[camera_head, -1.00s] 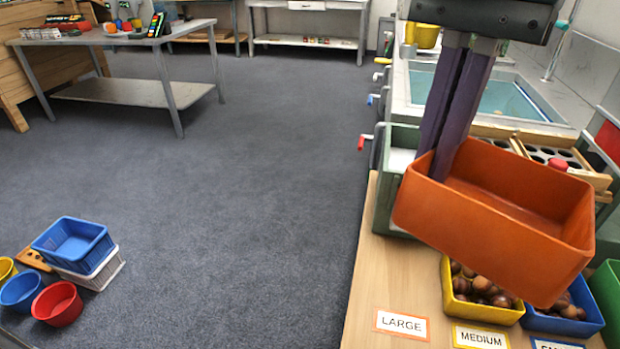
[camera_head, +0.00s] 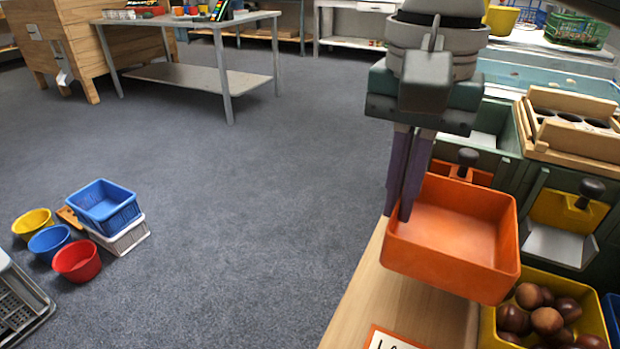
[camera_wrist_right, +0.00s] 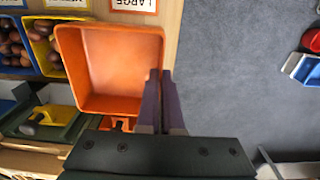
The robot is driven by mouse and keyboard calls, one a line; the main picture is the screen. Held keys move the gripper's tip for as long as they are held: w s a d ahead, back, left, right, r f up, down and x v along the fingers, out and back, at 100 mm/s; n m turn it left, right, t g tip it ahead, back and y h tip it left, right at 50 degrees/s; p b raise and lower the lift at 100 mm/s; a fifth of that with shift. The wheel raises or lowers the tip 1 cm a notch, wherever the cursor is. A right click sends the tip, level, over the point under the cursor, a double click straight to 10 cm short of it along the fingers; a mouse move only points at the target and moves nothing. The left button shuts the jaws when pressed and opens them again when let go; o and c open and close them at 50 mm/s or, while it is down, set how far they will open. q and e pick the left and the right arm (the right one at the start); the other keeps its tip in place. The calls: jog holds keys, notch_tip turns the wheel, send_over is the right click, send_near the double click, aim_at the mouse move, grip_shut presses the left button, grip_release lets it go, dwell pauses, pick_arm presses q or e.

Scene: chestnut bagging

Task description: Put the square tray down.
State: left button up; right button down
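The square orange tray (camera_head: 452,270) is empty and roughly level at the table's left side, just behind the large label. It also shows in the right wrist view (camera_wrist_right: 118,68). My right gripper (camera_head: 399,200) points down, with its two purple fingers shut on the tray's left wall. The fingers (camera_wrist_right: 160,78) pinch the rim in the right wrist view. I cannot tell whether the tray's underside touches the wooden table (camera_head: 400,305). My left gripper is not in view.
A yellow tray of chestnuts (camera_head: 488,325) stands close to the right of the orange tray, with a blue tray (camera_head: 612,310) beyond it. The large label (camera_head: 392,340) lies in front. Sorting chutes stand behind. Open carpet lies left of the table.

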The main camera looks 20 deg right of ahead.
notch_tip(320, 180, down, 9)
jog(key=b, duration=0.2)
jog(key=shift+r+b, duration=0.2)
jog(key=shift+b, duration=0.15)
jog(key=c, duration=1.1)
grip_release()
